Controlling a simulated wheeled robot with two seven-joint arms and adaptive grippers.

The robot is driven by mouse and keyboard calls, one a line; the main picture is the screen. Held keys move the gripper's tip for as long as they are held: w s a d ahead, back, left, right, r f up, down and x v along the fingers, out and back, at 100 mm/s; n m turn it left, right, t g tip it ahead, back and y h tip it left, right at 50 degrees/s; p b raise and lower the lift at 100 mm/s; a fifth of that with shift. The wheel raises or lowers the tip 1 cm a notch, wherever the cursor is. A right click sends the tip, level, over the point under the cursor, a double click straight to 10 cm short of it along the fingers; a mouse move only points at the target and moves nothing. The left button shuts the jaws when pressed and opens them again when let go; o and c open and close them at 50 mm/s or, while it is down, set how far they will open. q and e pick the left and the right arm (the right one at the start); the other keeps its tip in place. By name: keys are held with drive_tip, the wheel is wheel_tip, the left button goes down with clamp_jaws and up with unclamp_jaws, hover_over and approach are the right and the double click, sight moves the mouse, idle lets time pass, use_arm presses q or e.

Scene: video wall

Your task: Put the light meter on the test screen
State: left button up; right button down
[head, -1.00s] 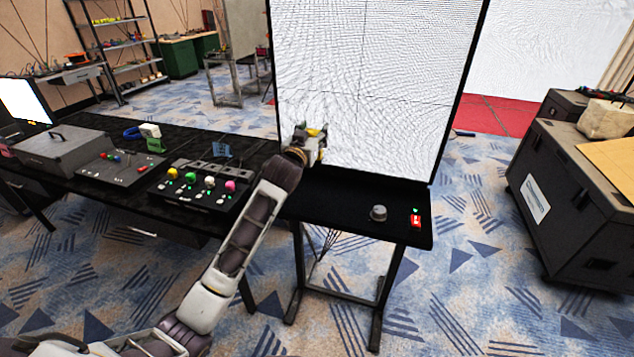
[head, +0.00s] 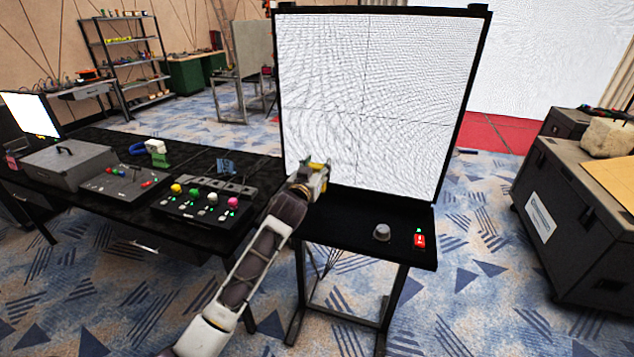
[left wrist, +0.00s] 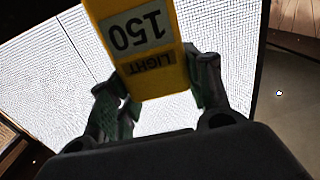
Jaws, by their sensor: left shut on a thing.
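The test screen (head: 375,100) is a bright white panel in a black frame, standing on a small black stand. My left gripper (head: 314,178) is in front of its lower left part. It is shut on the yellow light meter (left wrist: 145,75), whose label reads "LIGHT 150" and appears upside down in the left wrist view. The meter also shows small in the head view (head: 318,166). The lit screen (left wrist: 225,50) fills much of the left wrist view behind the meter. I cannot tell whether meter and screen touch. My right gripper is out of view.
The stand's shelf (head: 345,215) carries a grey knob (head: 382,232) and a red switch (head: 419,240). A black table (head: 90,190) at left holds a control panel with coloured knobs (head: 210,200) and a grey case (head: 67,160). A large dark case (head: 575,210) stands at right.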

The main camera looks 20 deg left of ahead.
use_arm(q)
drive_tip(key=shift+f, duration=0.45)
drive_tip(key=shift+f, duration=0.1)
drive_tip(key=shift+f, duration=1.75)
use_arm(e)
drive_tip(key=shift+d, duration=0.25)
use_arm(q)
drive_tip(key=shift+f, duration=0.1)
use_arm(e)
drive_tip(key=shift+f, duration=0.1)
use_arm(q)
drive_tip(key=o, duration=1.1)
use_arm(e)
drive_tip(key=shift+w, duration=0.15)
use_arm(q)
drive_tip(key=shift+s, duration=0.1)
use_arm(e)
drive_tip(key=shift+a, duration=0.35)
